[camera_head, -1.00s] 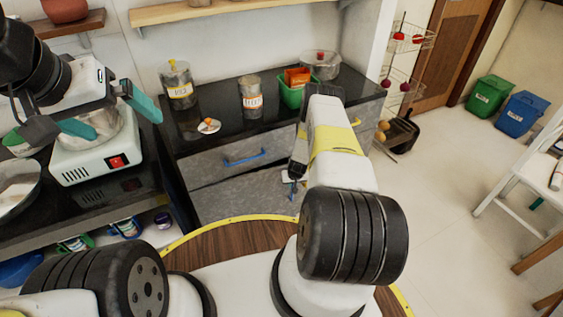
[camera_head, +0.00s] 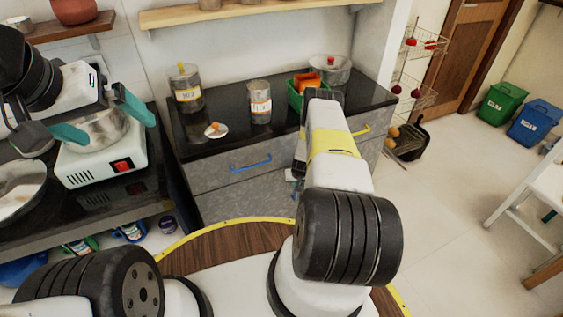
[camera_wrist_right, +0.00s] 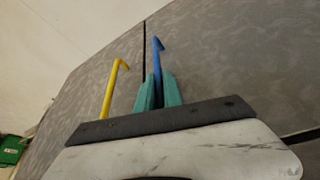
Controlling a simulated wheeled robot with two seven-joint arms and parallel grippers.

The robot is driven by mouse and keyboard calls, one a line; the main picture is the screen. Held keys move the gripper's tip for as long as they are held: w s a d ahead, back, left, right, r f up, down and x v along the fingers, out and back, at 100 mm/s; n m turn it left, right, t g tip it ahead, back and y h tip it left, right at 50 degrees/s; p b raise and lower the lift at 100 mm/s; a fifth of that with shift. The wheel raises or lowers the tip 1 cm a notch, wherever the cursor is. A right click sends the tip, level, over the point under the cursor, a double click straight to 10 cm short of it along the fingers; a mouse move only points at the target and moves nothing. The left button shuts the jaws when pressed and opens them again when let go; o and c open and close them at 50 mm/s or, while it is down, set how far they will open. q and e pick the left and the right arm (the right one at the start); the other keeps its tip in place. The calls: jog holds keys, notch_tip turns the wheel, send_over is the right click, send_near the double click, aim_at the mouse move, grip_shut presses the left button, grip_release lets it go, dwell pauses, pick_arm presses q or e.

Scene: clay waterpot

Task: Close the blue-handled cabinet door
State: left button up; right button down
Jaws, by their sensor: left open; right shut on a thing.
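The grey cabinet door (camera_head: 238,197) is below a grey drawer (camera_head: 205,178) that has its own blue handle (camera_head: 250,163). In the head view the door looks nearly flush with the cabinet front. In the right wrist view the door's blue handle (camera_wrist_right: 158,52) rises between the teal fingers of my right gripper (camera_wrist_right: 158,92), which is shut on it. In the head view my right arm hides most of that handle and gripper. My left gripper (camera_head: 103,120) is open and empty above the left counter, its fingers around a metal pot's outline in the picture.
A yellow handle (camera_wrist_right: 114,82) is on the neighbouring panel, left of the dark seam. Jars and a green container (camera_head: 295,97) stand on the black countertop (camera_head: 225,110). A white appliance (camera_head: 85,165) with the metal pot is at left. Floor at right is partly clear.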

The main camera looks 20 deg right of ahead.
jog(key=c, duration=1.5)
grip_release()
jog(key=shift+w+r, duration=0.15)
jog(key=shift+w, duration=0.25)
jog(key=shift+c, duration=0.2)
jog(key=shift+o, duration=0.2)
jog(key=shift+a, duration=0.1)
jog(key=shift+s+a, duration=0.1)
jog(key=v, duration=0.7)
jog(key=shift+s+r, duration=0.25)
